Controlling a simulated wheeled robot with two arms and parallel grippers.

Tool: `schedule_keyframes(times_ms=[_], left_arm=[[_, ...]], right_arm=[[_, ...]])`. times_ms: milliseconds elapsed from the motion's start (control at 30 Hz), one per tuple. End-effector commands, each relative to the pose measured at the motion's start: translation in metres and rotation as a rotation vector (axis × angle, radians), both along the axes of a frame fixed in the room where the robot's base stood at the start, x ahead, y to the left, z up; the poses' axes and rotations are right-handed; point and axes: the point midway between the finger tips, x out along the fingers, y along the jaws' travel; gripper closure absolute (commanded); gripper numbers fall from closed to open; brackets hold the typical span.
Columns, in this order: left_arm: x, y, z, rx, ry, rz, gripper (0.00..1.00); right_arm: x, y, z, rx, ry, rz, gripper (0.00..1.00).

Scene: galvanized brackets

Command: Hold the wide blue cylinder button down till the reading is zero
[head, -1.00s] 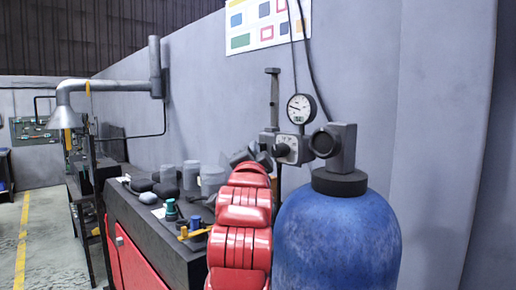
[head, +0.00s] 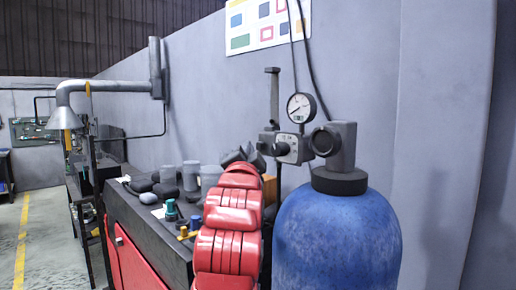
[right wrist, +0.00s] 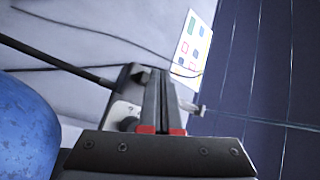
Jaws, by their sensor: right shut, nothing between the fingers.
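The wide blue cylinder (head: 337,238) stands at the right front, with a black collar and a dark grey valve head (head: 342,145) on top. Its edge also shows at the left of the right wrist view (right wrist: 22,132). A round white dial gauge (head: 301,108) sits above a grey box with a black knob (head: 281,149). I cannot make out the exact reading or a clear button. My right gripper (head: 238,155) is left of the grey box, apart from the cylinder. In the right wrist view its fingers (right wrist: 158,75) are shut and empty, partly hiding the box. My left gripper is not seen.
A dark bench (head: 150,224) on the left holds grey cups (head: 190,176), dark rounded pieces, and small teal, blue and yellow fittings (head: 188,234). An upright post (head: 273,95) and hanging cables are near the gauge. The wall to the right is clear.

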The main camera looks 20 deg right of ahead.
Motion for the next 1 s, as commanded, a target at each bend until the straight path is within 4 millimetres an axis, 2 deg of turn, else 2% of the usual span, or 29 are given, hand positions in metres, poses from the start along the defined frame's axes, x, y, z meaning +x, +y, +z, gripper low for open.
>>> schedule_keyframes(times_ms=[167, 633, 1000], left_arm=[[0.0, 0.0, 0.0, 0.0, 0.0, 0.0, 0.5], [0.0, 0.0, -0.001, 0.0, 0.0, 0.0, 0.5], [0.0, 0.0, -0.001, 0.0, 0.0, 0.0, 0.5]], right_arm=[[0.0, 0.002, 0.0, 0.0, 0.0, 0.001, 1.0], [-0.015, 0.043, 0.0, -0.001, 0.0, 0.003, 1.0], [-0.017, 0.047, 0.0, 0.0, 0.0, 0.0, 1.0]])
